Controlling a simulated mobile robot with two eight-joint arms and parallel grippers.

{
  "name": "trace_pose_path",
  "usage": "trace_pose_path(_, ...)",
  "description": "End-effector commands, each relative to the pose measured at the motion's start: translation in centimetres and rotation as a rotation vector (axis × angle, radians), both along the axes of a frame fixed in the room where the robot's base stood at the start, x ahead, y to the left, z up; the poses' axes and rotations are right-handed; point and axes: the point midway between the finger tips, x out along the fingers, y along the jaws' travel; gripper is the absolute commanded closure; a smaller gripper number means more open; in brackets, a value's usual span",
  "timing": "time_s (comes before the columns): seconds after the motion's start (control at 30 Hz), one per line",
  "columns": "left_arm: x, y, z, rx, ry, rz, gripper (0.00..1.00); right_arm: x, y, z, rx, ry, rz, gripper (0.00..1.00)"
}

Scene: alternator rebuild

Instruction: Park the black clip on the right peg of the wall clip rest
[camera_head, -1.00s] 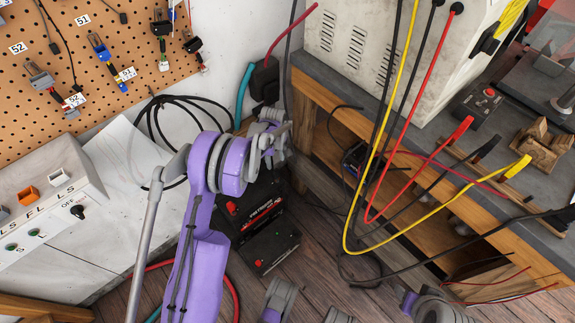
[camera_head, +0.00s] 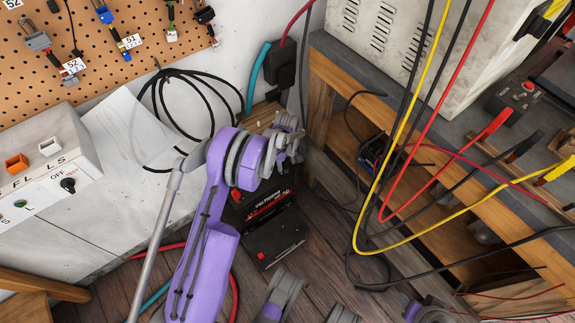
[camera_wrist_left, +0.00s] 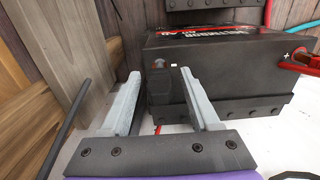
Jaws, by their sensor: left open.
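My left gripper (camera_head: 291,143) is above the black battery (camera_head: 265,200) near the wall corner. A black clip (camera_head: 524,146) on a black cable lies at the bench's front edge, between a red clip (camera_head: 496,122) and a yellow clip (camera_head: 557,170), far right of my left gripper. I cannot make out the wall clip rest or its right peg.
The wooden bench (camera_head: 345,70) fills the right side, with a large pale cabinet (camera_head: 385,45) on it. Yellow, red and black cables hang in front of it. A pegboard (camera_head: 110,85) and a switch box (camera_head: 45,160) are at left. Floorboards show below.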

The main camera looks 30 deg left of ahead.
Motion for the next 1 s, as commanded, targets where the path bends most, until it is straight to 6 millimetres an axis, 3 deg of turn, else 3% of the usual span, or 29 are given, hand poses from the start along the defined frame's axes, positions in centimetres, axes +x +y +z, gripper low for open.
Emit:
trace_pose_path(0.03,0.0,0.0,0.0,0.0,0.0,0.0,0.38,0.0,0.0,0.0,0.0,0.0,0.0,0.5)
trace_pose_path(0.37,0.0,0.0,0.0,0.0,0.0,0.0,0.95,0.0,0.0,0.0,0.0,0.0,0.0,0.5)
trace_pose_path(0.63,0.0,0.0,0.6,0.0,0.0,0.0,0.95,0.0,0.0,0.3,0.0,-0.001,0.0,0.5)
trace_pose_path(1.0,0.0,0.0,4.2,0.0,0.0,0.0,0.95,-0.3,0.0,1.9,0.0,-0.005,0.0,0.5)
